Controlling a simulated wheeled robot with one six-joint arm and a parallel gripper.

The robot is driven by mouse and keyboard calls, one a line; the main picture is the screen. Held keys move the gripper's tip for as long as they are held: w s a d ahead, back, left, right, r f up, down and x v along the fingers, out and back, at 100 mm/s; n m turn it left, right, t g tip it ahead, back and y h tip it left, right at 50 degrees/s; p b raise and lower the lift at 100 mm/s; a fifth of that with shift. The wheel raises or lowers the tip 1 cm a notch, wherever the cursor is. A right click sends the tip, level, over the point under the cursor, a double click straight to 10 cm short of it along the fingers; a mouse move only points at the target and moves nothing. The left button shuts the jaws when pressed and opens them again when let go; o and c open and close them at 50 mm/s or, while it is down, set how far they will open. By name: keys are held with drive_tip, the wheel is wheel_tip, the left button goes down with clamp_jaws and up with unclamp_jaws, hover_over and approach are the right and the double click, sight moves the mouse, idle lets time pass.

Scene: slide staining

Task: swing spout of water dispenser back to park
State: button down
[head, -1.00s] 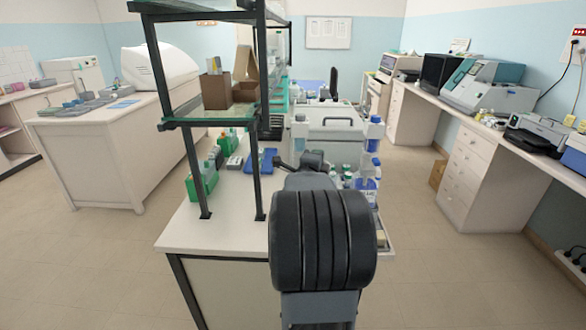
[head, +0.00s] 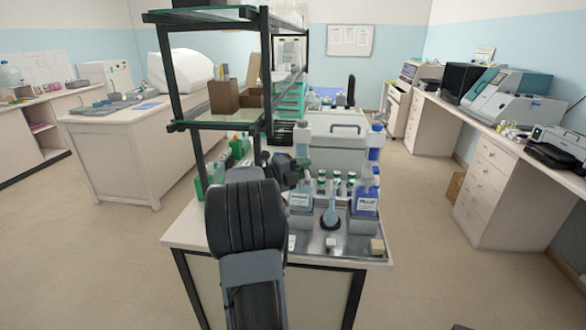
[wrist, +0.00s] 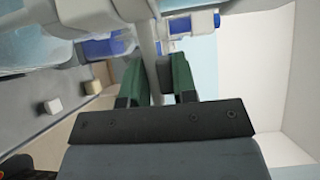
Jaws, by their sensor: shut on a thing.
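My gripper (wrist: 155,75) has its two green fingers closed around a thin pale tube, the spout (wrist: 149,38), in the wrist view. The spout runs up the picture from between the fingers toward a white body at the top. The spout is too small to make out there, and my own arm hides part of the bench. I cannot tell the dispenser's body apart clearly.
Close to my gripper stand a labelled bottle (head: 300,197) and a blue-liquid bottle (head: 366,200). A wash bottle (head: 331,208) stands between them on the metal tray (head: 318,246). A glass-shelved rack (head: 213,122) rises on the left.

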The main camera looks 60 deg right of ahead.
drive_tip(key=shift+g, duration=0.3)
drive_tip(key=c, duration=0.9)
unclamp_jaws()
drive_tip(key=shift+w, duration=0.1)
drive_tip(key=b+v, duration=0.2)
drive_tip(key=v, duration=1.1)
drive_tip(key=shift+w+a+r+b, duration=0.15)
drive_tip(key=shift+w+a+b, duration=0.1)
drive_tip(key=shift+a+b, duration=0.1)
